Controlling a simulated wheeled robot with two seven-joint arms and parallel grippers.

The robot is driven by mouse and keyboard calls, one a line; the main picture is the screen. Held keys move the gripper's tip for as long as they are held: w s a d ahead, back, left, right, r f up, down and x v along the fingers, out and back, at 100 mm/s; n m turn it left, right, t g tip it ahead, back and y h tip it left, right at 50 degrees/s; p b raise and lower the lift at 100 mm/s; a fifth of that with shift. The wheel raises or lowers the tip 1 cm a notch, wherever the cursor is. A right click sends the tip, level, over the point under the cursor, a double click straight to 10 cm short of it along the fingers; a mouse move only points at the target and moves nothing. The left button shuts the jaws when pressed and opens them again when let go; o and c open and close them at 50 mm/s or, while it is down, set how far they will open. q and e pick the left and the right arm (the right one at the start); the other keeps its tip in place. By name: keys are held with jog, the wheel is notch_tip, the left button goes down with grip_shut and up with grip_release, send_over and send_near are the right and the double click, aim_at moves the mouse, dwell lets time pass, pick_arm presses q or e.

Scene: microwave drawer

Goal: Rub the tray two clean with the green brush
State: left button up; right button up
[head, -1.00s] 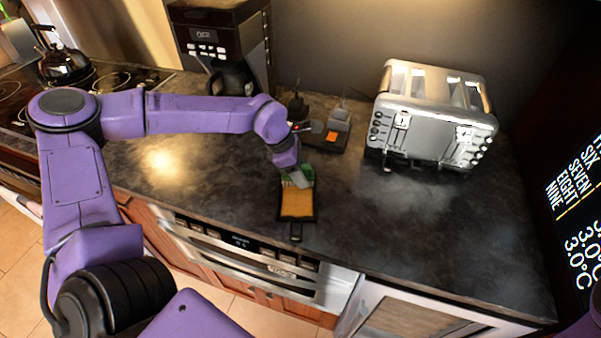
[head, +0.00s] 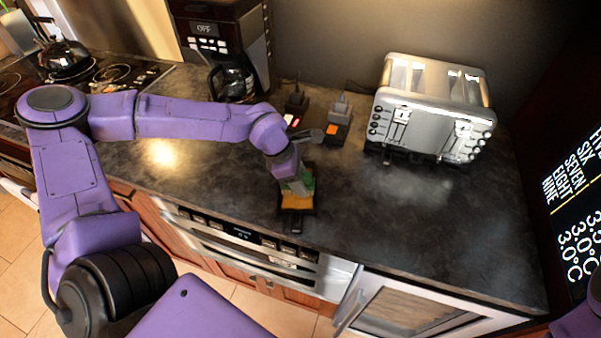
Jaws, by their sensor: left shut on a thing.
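A small dark tray (head: 297,212) with an orange-yellow inner surface lies on the counter, in front of my left arm. My left gripper (head: 297,183) is over the tray's far part and shut on the green brush (head: 309,184), of which only a small green part shows beside the fingers. The brush is at the tray's surface; I cannot tell whether it touches. The gripper hides much of the brush and the tray's far end. My right gripper is not in view; only a bit of purple arm shows at the lower right corner.
A silver toaster (head: 432,106) is at the right and a coffee maker (head: 224,50) at the back left. The counter (head: 420,220) right of the tray is clear.

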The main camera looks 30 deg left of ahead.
pick_arm(q)
jog(key=shift+s+d, duration=0.25)
jog(key=shift+s, duration=0.15)
jog(key=shift+s+d+p, duration=0.25)
jog(key=shift+s+d, duration=0.15)
jog(key=shift+s, duration=0.25)
jog(key=shift+s+d+p, duration=0.25)
jog(key=shift+s+d, duration=0.1)
jog(key=shift+s, duration=0.25)
jog(key=shift+w+a, duration=0.4)
jog(key=shift+w, duration=0.25)
jog(key=shift+w+a, duration=0.35)
jog(key=shift+w, duration=0.25)
jog(key=shift+w+a, duration=0.45)
jog(key=shift+w, duration=0.25)
jog(key=shift+w+a, duration=0.4)
jog(key=shift+w, duration=0.25)
